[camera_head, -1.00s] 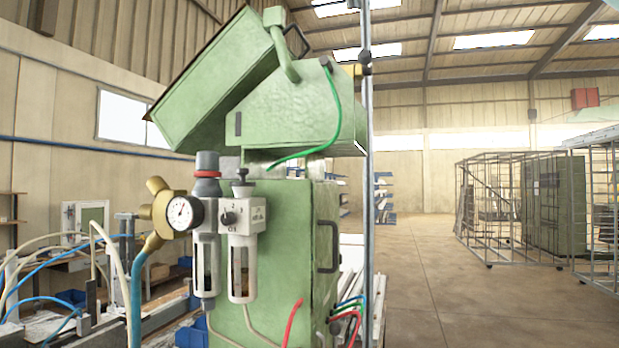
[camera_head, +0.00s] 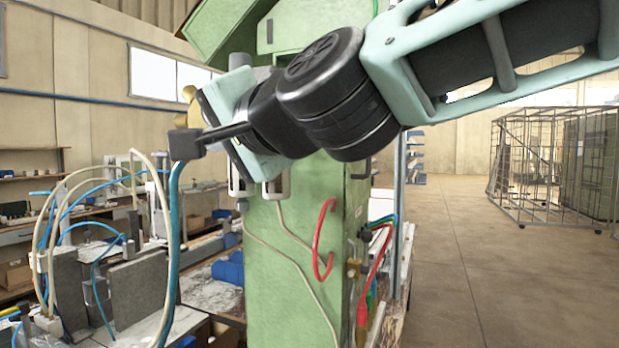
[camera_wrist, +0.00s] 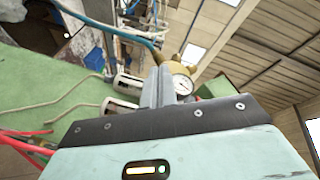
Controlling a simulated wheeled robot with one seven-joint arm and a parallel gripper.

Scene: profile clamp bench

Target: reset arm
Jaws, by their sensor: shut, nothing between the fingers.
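My gripper (camera_head: 186,145) is shut and empty in the head view. It is raised in front of the upper part of the green machine (camera_head: 290,240) and points to the left. My arm reaches in from the upper right and hides the machine's gauge and most of the two filter units. In the wrist view my gripper's fingers (camera_wrist: 157,88) are together. The pressure gauge (camera_wrist: 182,84) shows just beyond them, with the filter units beside it. I cannot tell whether the fingers touch anything there.
Blue and cream hoses (camera_head: 172,230) loop up near my gripper at the left. The clamp bench (camera_head: 140,335) with upright grey plates (camera_head: 138,292) stands at lower left. Red hoses (camera_head: 322,240) hang from the machine. A wire cage (camera_head: 545,165) stands right, with open floor (camera_head: 475,250) before it.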

